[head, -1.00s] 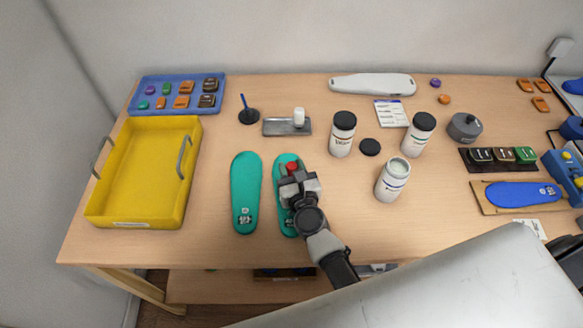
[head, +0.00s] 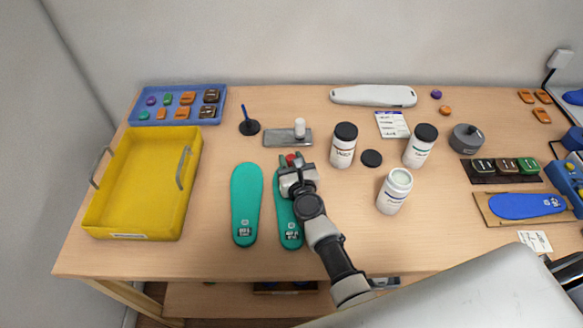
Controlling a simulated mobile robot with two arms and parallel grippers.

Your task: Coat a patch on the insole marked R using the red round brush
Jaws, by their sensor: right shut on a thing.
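Two teal insoles lie side by side on the table in the head view. The left insole (head: 246,204) is fully visible. The right insole (head: 290,236) is partly covered by my right gripper and arm; the small print on each is too small to read for an R. My right gripper (head: 291,165) is over the upper part of the right insole, shut on the red round brush (head: 291,158), of which only a red top shows. Whether the brush touches the insole is hidden. My left gripper is not in view.
An open white jar (head: 393,192) stands right of my arm, with a black lid (head: 371,158) and two black-capped jars (head: 343,146) (head: 420,146) behind. A grey tray (head: 280,138) holds a white piece. A yellow bin (head: 142,190) stands at left.

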